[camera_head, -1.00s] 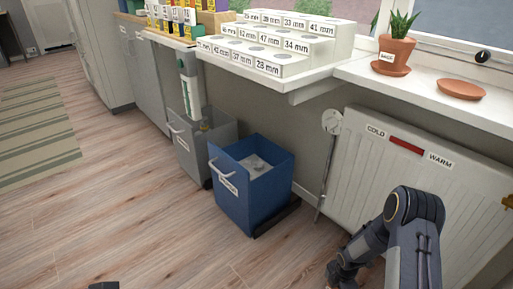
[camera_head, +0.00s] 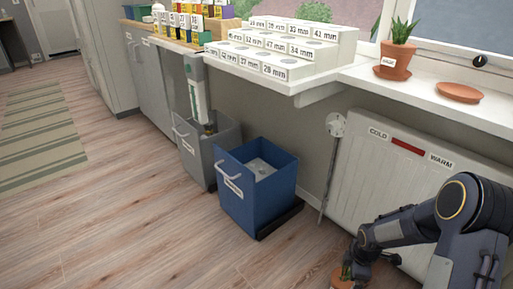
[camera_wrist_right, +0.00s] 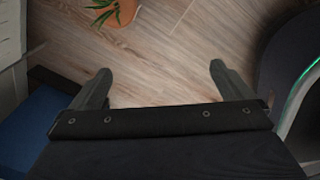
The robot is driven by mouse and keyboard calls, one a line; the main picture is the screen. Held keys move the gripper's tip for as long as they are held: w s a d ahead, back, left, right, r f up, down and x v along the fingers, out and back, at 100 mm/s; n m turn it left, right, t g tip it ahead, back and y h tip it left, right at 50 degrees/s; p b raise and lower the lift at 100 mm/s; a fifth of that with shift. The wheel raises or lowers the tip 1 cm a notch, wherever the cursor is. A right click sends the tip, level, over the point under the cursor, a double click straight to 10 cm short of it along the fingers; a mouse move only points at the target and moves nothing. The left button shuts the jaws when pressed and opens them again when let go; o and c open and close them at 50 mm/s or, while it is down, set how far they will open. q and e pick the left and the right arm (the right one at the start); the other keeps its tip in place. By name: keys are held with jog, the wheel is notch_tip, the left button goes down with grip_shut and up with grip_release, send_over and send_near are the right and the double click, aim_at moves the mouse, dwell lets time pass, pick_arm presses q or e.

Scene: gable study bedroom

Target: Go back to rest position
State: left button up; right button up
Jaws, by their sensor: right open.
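My right arm (camera_head: 430,228) comes in from the lower right in the head view, bent in front of the radiator. Its gripper points down near the floor. In the right wrist view my right gripper (camera_wrist_right: 160,85) has its two fingers wide apart, with only wood floor between them. A potted plant in a terracotta pot (camera_wrist_right: 124,12) stands on the floor beyond the fingers, apart from them. The pot (camera_head: 342,278) also shows at the bottom of the head view, partly hidden by my gripper. My left gripper is not in view.
A blue bin (camera_head: 238,205) and a grey bin (camera_head: 194,160) stand pulled out under the counter. A white radiator (camera_head: 400,185) is behind my right arm. The windowsill (camera_head: 425,95) holds a potted plant (camera_head: 394,60) and a saucer (camera_head: 459,93).

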jog(key=s+a+r+m+t, duration=0.1)
jog(key=s+r+m, duration=0.2)
jog(key=r, duration=0.4)
jog(key=s+a+r+m+t+y, duration=0.1)
jog(key=s+r+m, duration=0.2)
jog(key=r, duration=0.3)
jog(key=s+a+r+m, duration=0.1)
jog(key=s+r+m, duration=0.2)
jog(key=r, duration=0.4)
jog(key=s+a+r+m+t+y, duration=0.1)
jog(key=s+a+r+m, duration=0.25)
jog(key=s, duration=0.35)
jog(key=s+a+r+m+t+y, duration=0.1)
jog(key=s+a+r+m+t, duration=0.15)
jog(key=s+m, duration=0.3)
notch_tip(320, 180, up, 37)
jog(key=s+g+p, duration=0.1)
jog(key=p, duration=3.6)
jog(key=shift+s+d+r+n, duration=0.15)
jog(key=shift+s+r+n, duration=0.1)
jog(key=shift+n, duration=0.15)
jog(key=shift+f, duration=0.1)
jog(key=shift+c, duration=0.4)
